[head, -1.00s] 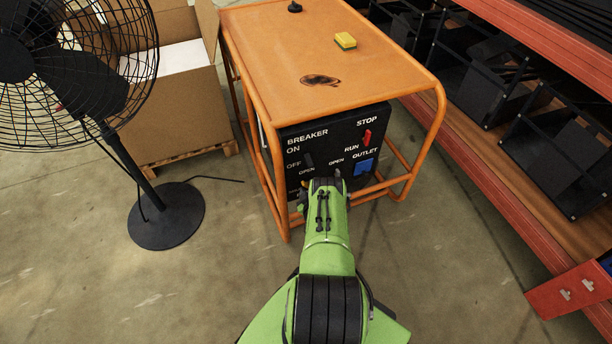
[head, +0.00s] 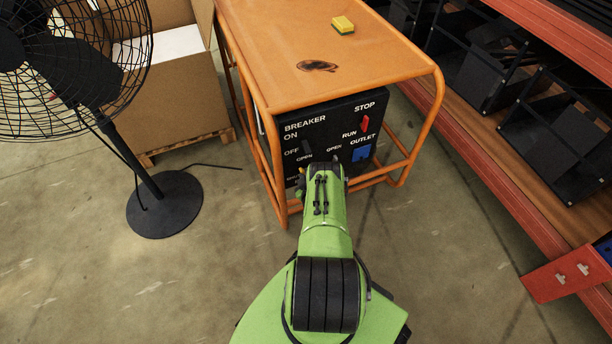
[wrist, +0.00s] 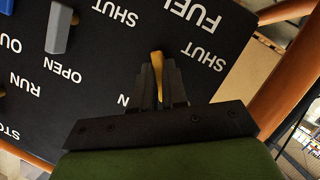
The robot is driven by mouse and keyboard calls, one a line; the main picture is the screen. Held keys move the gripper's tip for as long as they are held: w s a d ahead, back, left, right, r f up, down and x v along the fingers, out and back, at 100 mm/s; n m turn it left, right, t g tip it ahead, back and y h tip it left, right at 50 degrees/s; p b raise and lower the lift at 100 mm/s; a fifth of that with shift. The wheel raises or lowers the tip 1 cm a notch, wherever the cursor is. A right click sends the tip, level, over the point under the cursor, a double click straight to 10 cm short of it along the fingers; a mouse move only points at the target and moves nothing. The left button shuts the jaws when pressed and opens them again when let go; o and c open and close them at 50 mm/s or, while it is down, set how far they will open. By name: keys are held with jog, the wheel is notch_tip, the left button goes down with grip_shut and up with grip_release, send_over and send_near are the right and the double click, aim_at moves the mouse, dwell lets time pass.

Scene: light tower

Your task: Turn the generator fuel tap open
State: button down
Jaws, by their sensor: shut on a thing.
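The generator's black control panel (head: 318,125) faces me inside an orange frame. In the wrist view the panel appears upside down, with FUEL and SHUT labels beside a brass-coloured fuel tap lever (wrist: 157,62). My gripper (wrist: 161,84) is shut on this lever, one finger on each side, with its end showing beyond the fingertips. A label ending in N shows just left of the fingers and is partly hidden. In the head view my gripper (head: 324,168) is at the lower part of the panel, and my arm hides the tap there.
A grey lever (wrist: 60,28) with SHUT and OPEN labels is beside the tap. A red switch (head: 365,123) and blue outlet (head: 361,153) are on the panel. A black fan (head: 164,204) stands left, shelving (head: 500,190) right. A sponge (head: 343,25) lies on the generator top.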

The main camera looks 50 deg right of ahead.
jog(key=shift+w+r, duration=0.1)
jog(key=shift+r, duration=0.05)
jog(key=shift+s+d+r+m+t+y, duration=0.1)
jog(key=shift+d+m+t+y, duration=0.1)
jog(key=shift+m+y, duration=0.45)
jog(key=shift+s+d+r+m+t+y, duration=0.1)
jog(key=shift+d+m+t+y, duration=0.2)
jog(key=shift+m, duration=0.65)
jog(key=shift+d+m+t+y, duration=0.1)
jog(key=shift+m+y, duration=0.45)
jog(key=shift+m, duration=0.25)
jog(key=c, duration=1.2)
grip_release()
jog(key=shift+o, duration=0.2)
jog(key=shift+a+f, duration=0.1)
